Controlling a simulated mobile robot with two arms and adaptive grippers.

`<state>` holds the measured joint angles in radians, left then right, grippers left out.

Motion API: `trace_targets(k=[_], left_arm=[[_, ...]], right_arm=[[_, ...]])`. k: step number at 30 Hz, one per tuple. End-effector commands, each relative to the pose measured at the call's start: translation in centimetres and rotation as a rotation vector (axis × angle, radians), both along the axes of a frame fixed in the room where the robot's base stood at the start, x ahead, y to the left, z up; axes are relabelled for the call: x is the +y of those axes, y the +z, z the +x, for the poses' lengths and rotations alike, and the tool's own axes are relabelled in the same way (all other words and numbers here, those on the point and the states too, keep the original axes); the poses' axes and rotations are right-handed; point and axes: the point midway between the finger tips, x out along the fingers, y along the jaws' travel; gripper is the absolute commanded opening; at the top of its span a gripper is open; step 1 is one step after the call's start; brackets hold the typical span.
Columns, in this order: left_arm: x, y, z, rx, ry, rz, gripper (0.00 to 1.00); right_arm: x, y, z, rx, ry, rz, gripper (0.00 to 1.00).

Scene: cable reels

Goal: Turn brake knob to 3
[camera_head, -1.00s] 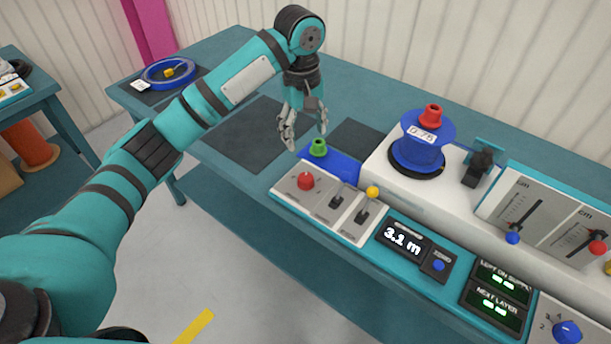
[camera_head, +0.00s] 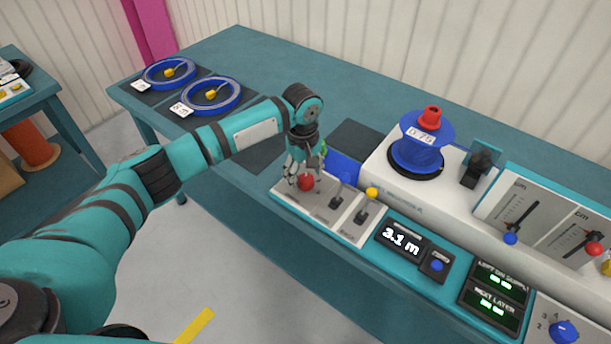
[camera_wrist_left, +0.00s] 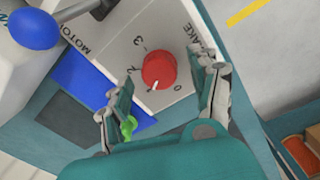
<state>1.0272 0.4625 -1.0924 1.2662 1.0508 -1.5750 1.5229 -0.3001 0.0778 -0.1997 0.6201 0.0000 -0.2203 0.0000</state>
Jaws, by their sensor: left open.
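The brake knob is a red round knob (camera_head: 306,182) at the left end of the grey control panel. In the left wrist view the red knob (camera_wrist_left: 161,66) has a short white mark pointing to the lower left, between the printed 0 and 2; the 3 is farther round. My left gripper (camera_head: 304,172) is over the knob, pointing down. In the left wrist view its open fingers (camera_wrist_left: 168,76) stand on either side of the knob, with gaps visible. My right gripper is not in view.
A blue-tipped lever (camera_wrist_left: 34,29) and a yellow-tipped lever (camera_head: 372,192) stand beside the knob. A green piece (camera_wrist_left: 128,127) is close to one finger. A blue reel (camera_head: 416,155) stands on the white machine. A display (camera_head: 402,239) reads 3.1 m. Blue rings lie at the table's far left.

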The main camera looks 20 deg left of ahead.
Motion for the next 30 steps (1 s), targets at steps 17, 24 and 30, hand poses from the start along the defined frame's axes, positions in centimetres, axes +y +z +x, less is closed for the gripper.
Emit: trace_targets(k=[17,24,30], left_arm=[[0.0,-1.6,0.1,-0.001,-0.001,0.000,0.50],[0.0,-1.6,0.1,-0.001,-0.001,0.000,0.19],[0.0,-1.6,0.0,-0.001,-0.002,0.001,0.07]], right_arm=[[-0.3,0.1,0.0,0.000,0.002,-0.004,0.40],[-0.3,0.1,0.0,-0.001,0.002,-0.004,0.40],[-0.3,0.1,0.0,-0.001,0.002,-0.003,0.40]])
